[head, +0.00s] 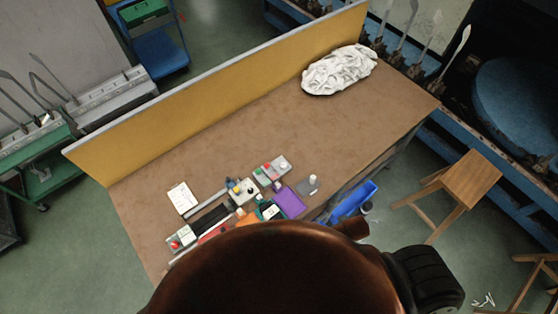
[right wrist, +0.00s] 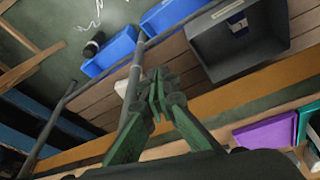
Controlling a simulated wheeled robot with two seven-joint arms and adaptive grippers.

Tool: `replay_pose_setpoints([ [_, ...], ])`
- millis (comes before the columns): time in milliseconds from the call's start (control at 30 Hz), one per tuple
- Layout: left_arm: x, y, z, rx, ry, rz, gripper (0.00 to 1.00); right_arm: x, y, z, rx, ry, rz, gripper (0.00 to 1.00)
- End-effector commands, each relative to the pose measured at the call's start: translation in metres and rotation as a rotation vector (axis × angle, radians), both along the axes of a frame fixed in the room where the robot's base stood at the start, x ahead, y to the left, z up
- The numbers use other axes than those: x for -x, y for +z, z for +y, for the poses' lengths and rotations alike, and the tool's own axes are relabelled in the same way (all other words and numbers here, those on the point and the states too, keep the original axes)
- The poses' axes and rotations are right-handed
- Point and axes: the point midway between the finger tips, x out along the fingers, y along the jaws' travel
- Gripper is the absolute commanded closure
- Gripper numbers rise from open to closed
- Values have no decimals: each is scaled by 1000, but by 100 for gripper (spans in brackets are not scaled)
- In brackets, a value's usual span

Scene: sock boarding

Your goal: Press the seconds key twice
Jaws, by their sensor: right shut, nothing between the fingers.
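The seconds key cannot be made out in either view. In the head view, small control boxes lie at the near left of the brown table: a grey box with red and white buttons (head: 272,168), a grey box with knobs (head: 242,191) and another grey box with a red part (head: 181,239). A small dark green-and-white device (head: 269,211) lies beside the purple mat (head: 290,201). My right gripper (right wrist: 157,92) shows green fingers, shut and empty, in the right wrist view, apart from the purple mat (right wrist: 266,139). My left gripper is in neither view.
A white crumpled pile (head: 340,70) lies at the far end of the table. A yellow panel (head: 220,85) stands along the back edge. Blue bins (head: 352,201) and a dark grey bin (right wrist: 238,48) are by the near edge. The table middle is clear.

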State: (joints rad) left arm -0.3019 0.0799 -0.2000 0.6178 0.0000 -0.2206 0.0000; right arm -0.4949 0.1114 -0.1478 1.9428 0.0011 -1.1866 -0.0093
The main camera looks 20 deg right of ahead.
Motion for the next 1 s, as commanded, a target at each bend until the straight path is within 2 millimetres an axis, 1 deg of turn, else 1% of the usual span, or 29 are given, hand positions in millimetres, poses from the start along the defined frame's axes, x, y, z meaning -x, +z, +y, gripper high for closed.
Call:
replay_pose_setpoints([
  [33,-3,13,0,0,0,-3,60,-4,37,-1,2,0,-17,100],
  [67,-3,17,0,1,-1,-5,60,-6,53,-1,4,4,-23,100],
  [100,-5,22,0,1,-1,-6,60,-9,74,0,7,13,-33,100],
  [167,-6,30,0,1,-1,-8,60,-15,104,4,13,45,-51,100],
  [200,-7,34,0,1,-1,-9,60,-24,121,8,18,84,-68,100],
  [267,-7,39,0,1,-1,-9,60,-40,143,20,30,170,-99,100],
  [300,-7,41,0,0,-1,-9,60,-55,153,30,43,246,-123,100],
  [367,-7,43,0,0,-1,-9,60,-78,162,47,66,371,-160,100],
  [400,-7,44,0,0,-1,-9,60,-94,166,59,85,463,-188,100],
  [467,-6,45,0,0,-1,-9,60,-118,171,80,119,608,-229,100],
  [500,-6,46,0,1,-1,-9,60,-135,173,94,148,712,-260,100],
  [567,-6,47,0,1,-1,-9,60,-160,176,116,202,877,-305,100],
  [600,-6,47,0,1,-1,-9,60,-177,177,132,243,995,-338,100],
  [667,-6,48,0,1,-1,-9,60,-203,179,156,322,1185,-387,100],
  [700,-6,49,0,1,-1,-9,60,-220,181,172,386,1320,-421,100],
  [800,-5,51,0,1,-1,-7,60,-257,182,201,564,1644,-488,100],
  [900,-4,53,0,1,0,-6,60,-289,182,216,751,1922,-531,100],
  [1000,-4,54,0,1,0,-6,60,-314,183,220,920,2137,-546,100],
])
